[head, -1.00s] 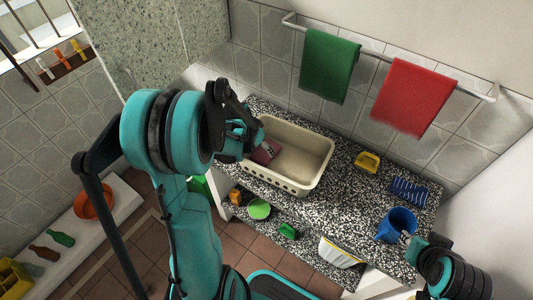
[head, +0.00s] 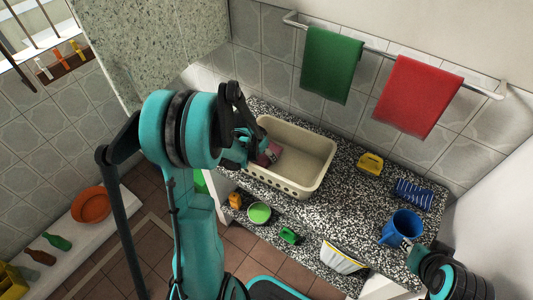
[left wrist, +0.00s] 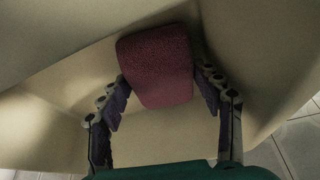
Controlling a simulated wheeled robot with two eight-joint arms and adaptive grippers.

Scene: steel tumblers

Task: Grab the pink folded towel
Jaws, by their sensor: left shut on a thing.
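The pink folded towel (head: 271,153) is at the left end of the cream basin (head: 316,186), partly hidden by my left gripper (head: 257,150) in the head view. In the left wrist view the towel (left wrist: 157,66) lies between the two fingers of my left gripper (left wrist: 162,84), inside the cream walls. The left gripper is shut on it. My right gripper (head: 412,250) is at the lower right, beside the blue mug (head: 401,227); its fingers are too small and hidden to read.
The basin stands on a speckled counter with a yellow object (head: 369,163) and a blue striped cloth (head: 414,193) to its right. A green towel (head: 330,65) and a red towel (head: 415,97) hang on a rail behind. A shelf below holds a green bowl (head: 259,213).

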